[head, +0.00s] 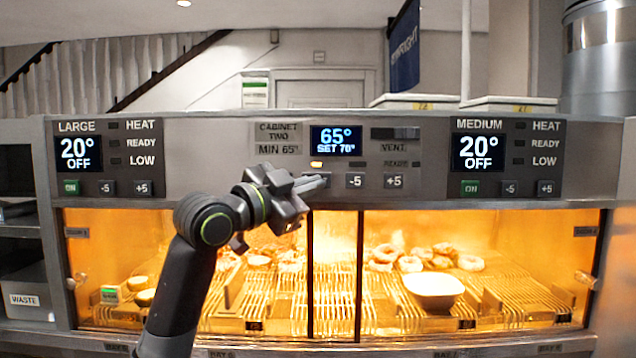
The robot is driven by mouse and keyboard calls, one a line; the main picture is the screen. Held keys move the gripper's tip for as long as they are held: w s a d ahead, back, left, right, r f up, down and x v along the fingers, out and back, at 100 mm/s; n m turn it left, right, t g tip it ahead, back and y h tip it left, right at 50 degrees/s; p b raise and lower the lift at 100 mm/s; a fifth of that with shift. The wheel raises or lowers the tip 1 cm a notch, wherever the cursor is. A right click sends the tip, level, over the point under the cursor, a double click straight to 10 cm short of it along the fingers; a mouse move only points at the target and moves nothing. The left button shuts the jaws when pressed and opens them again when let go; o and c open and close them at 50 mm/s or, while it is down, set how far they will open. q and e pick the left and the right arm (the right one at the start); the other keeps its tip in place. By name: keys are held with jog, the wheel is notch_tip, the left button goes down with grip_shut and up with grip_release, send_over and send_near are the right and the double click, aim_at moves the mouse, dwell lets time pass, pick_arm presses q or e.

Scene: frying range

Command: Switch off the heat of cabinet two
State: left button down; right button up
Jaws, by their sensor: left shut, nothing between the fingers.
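The cabinet two panel sits in the middle of the fascia, with a plate (278,132) reading CABINET TWO and MIN 65°. Its display (336,139) is lit and reads 65°, SET 70°. A small amber light (316,164) glows under the display. The -5 button (355,181) and +5 button (393,181) are in plain view. My left gripper (318,183) is shut and empty, its fingertips in front of the spot left of the -5 button. That spot is mostly hidden by the fingers; I cannot tell whether they touch it. My right gripper is not in view.
The LARGE panel (91,159) at left and MEDIUM panel (492,159) at right both read 20° OFF, each with a green ON button. Below, the glazed cabinet glows orange, with food, wire racks and a white bowl (433,289). A waste bin (27,300) stands at left.

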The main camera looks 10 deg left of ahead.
pick_arm(q)
jog(key=shift+w, duration=0.15)
dwell(0.3)
jog(key=shift+w+a, duration=0.1)
jog(key=shift+w, duration=0.2)
jog(key=shift+s, duration=0.4)
jog(key=s+d, duration=0.1)
jog(key=s, duration=0.5)
jog(key=shift+d, duration=0.2)
dwell(0.4)
